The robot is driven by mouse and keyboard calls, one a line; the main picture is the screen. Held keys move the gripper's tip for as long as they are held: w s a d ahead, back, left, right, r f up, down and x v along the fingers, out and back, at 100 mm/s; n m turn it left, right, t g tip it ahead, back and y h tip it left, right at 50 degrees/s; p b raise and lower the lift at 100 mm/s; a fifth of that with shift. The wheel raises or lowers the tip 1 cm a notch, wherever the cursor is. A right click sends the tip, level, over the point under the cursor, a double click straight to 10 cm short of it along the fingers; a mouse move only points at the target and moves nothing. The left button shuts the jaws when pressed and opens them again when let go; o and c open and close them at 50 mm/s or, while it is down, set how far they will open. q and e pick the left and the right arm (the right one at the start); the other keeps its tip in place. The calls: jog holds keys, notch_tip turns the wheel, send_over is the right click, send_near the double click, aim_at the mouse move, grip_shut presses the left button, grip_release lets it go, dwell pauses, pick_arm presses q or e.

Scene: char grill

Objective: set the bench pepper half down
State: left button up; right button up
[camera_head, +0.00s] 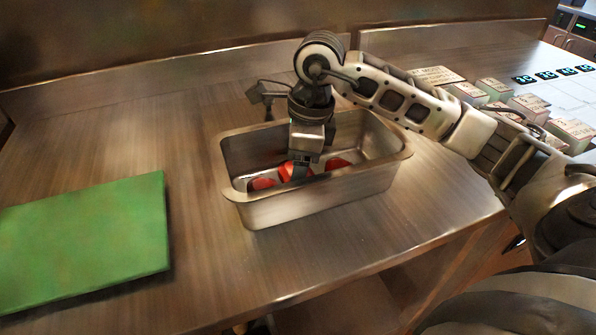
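Several red pepper halves are in a deep rectangular metal pan (300,207) on the bench. One pepper half (262,184) lies at the pan's left, and another (338,163) is at the right. A third red pepper half (285,168) is right at the fingers of my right gripper (299,172). This gripper points down inside the pan, its arm reaching in from the right. The dark fingers cover part of that pepper half, and I cannot tell whether they are closed on it. My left gripper is not in view.
A green cutting board (85,240) lies on the bench at the left, with clear wood-look surface between it and the pan. Several small labelled boxes (529,105) stand at the back right. The bench's front edge is below the pan.

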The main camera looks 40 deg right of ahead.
jog(key=shift+f, duration=1.1)
jog(key=shift+f, duration=0.25)
jog(key=o, duration=1)
jog(key=shift+r, duration=0.1)
jog(key=shift+c, duration=0.2)
notch_tip(320, 180, up, 12)
jog(key=s+d, duration=0.1)
jog(key=shift+d+r, duration=0.15)
jog(key=shift+d, duration=0.1)
